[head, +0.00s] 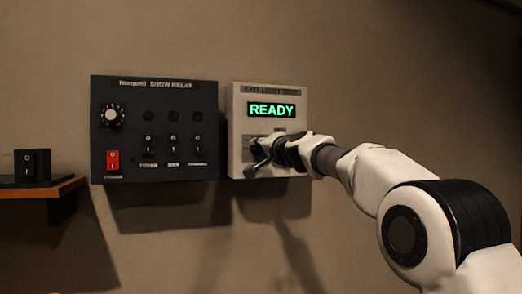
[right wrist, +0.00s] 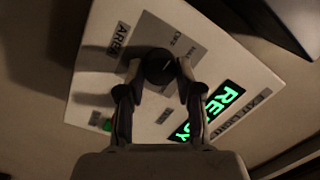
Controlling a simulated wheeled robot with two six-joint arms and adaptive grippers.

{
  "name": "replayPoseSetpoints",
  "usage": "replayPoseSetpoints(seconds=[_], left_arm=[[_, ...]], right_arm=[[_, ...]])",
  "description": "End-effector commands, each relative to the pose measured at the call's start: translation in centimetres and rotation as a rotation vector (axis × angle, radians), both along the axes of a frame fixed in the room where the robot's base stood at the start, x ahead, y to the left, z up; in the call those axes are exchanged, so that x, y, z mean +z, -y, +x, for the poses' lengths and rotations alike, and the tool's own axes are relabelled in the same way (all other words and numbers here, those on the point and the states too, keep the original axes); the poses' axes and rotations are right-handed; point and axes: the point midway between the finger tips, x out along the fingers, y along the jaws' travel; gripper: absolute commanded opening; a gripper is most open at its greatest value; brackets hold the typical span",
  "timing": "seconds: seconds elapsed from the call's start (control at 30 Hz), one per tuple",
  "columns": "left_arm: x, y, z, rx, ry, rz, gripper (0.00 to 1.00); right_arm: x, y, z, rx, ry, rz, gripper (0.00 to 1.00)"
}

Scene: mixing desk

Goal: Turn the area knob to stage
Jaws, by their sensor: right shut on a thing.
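The pale exit light panel (head: 238,112) hangs on the wall, with a green READY display (head: 271,110). It also shows, turned, in the right wrist view (right wrist: 235,75). The area knob (right wrist: 160,66) is a round black knob on a grey plate, near an AREA label (right wrist: 119,38). My right gripper (head: 260,157) reaches the panel's lower part from the right and covers the knob in the head view. In the right wrist view its fingers (right wrist: 157,78) are shut on the knob, one on each side. The knob's pointer and the small position lettering are not clear. My left gripper is not in view.
A dark show relay panel (head: 155,98) hangs to the left, with a dial (head: 112,114), a red switch (head: 113,160) and several small toggles. Further left, a wooden shelf (head: 40,191) holds a black switch box (head: 33,164). The wall right of the panel is bare.

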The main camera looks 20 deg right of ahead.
Motion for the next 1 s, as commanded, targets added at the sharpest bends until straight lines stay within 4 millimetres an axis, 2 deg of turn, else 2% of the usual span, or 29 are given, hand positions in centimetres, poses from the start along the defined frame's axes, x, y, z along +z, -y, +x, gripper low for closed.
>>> replayPoseSetpoints(seconds=[0.37, 1.0], left_arm=[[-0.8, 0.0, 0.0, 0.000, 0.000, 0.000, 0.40], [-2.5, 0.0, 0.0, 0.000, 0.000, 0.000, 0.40]], right_arm=[[-0.3, 0.0, 0.0, 0.001, -0.006, 0.164, 0.00], [-0.3, -0.1, 0.0, 0.001, -0.025, 0.753, 0.00]])
